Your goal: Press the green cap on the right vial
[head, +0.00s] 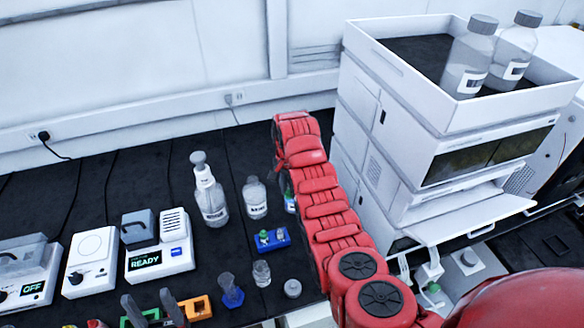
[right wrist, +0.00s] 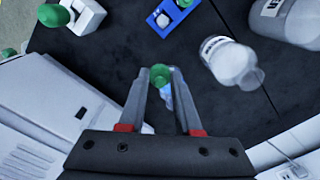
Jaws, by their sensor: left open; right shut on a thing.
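A blue rack (head: 272,243) stands on the dark bench. Its left vial has a green cap (head: 264,236); its right vial (head: 281,234) shows a pale top with no green on it. The rack also shows at the top of the right wrist view (right wrist: 169,29). My right gripper (right wrist: 161,74) is shut on a small green cap (right wrist: 160,76), held between the fingertips away from the rack. In the head view my red right arm mostly hides this gripper. My left gripper (head: 147,297) is open and empty at the bottom left, in front of the devices.
A clear beaker (head: 261,274) and a blue-based cylinder (head: 230,292) stand in front. The white chromatography stack (head: 385,150) rises right of my right arm.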

